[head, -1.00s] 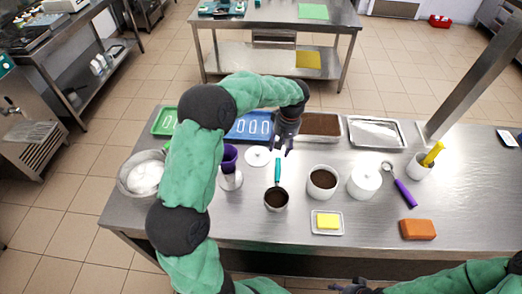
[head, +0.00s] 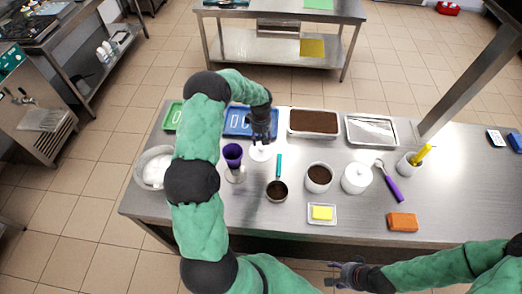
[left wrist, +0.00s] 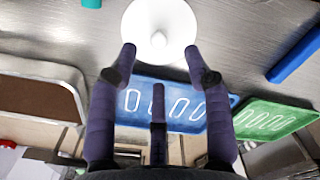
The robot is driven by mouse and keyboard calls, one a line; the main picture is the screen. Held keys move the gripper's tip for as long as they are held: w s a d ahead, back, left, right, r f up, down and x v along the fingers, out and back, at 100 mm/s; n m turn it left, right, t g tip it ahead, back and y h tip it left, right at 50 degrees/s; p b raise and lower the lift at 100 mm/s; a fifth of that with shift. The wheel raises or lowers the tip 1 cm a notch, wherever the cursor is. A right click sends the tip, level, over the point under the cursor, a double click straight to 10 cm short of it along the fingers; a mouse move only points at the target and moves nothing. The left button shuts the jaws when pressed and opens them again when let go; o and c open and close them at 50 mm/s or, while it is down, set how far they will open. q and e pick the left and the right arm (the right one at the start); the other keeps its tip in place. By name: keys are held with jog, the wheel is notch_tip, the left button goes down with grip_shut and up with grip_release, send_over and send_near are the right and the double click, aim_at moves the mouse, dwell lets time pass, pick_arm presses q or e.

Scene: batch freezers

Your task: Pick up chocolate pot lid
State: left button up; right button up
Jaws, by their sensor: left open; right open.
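The chocolate pot lid (head: 262,154), a round white disc with a small knob, lies flat on the steel table. It shows at the top of the left wrist view (left wrist: 160,22), bright and partly cut off. My left gripper (head: 262,143) is open and empty just above the lid; in the left wrist view (left wrist: 161,60) its fingertips are spread at the lid's near edge. The open white pot of chocolate (head: 318,185) stands right of the lid. My right gripper (head: 343,274) is open and empty in front of the table.
A purple cup (head: 233,152) in a stand is left of the lid, and a dark-filled pan with a teal handle (head: 279,165) is to its right. A blue tray (head: 238,123) lies behind. A lidded white pot (head: 357,180) and a butter dish (head: 322,222) stand further right.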

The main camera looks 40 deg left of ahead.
aim_at(261, 148)
pick_arm(q)
jog(key=shift+w+f+p, duration=0.15)
jog(key=shift+f+p, duration=0.1)
jog(key=shift+f, duration=1.55)
jog(key=shift+w+f+p, duration=0.1)
jog(key=shift+f+p, duration=0.1)
jog(key=shift+f, duration=1.55)
jog(key=c, duration=0.9)
